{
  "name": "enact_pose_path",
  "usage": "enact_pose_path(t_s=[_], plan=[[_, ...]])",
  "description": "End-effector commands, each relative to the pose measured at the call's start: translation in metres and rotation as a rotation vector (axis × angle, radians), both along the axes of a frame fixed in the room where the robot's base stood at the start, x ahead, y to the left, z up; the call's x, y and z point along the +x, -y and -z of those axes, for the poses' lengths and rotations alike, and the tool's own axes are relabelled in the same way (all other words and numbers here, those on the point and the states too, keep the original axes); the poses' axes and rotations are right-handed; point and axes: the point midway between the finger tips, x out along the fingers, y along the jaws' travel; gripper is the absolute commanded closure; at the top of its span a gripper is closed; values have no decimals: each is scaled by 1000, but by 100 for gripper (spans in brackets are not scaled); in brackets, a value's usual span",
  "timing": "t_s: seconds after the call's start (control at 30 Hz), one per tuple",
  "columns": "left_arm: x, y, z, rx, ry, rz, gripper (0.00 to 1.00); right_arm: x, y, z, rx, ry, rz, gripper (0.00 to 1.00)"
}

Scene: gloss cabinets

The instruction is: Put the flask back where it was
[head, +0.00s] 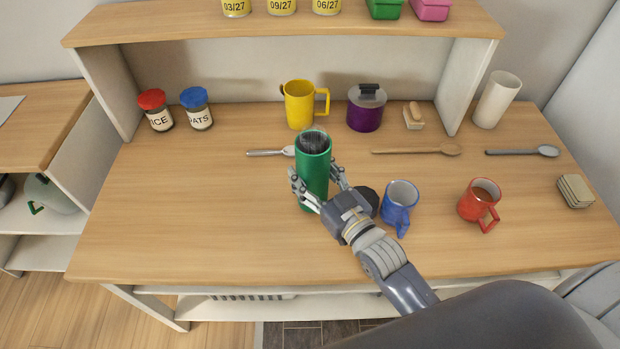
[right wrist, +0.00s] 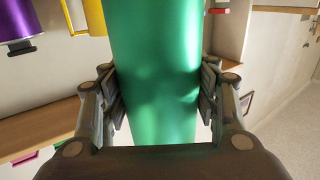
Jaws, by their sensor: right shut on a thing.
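The green flask (head: 313,168) stands upright at the middle of the wooden table in the head view, with a dark top. My right gripper (head: 319,183) is shut on the flask's body from the front right. In the right wrist view the flask (right wrist: 158,70) fills the middle, with a finger of my right gripper (right wrist: 160,95) against each side. Whether the flask's base touches the table cannot be told. My left gripper is not in view.
A spatula-like utensil (head: 268,152) lies just behind the flask. A yellow mug (head: 299,106) and purple pot (head: 365,113) stand farther back. A blue mug (head: 398,203) and red mug (head: 478,203) stand to the right. The table's left front (head: 190,225) is clear.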

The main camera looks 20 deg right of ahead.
Motion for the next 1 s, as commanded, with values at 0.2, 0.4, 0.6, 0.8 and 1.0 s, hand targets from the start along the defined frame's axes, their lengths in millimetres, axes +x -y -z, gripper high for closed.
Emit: enact_pose_path(t_s=[0.2, 0.4, 0.6, 0.8, 1.0], plan=[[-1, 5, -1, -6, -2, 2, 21, 8, -3, 20, 1, 1, 0, 92], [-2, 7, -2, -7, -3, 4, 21, 9, -3, 33, 2, 6, 0, 92], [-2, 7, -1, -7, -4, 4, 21, 8, -3, 33, 2, 7, 0, 92], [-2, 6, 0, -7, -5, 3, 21, 8, -3, 38, 0, 1, 0, 30], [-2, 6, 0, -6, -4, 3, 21, 8, -3, 38, 0, 1, 0, 24]])
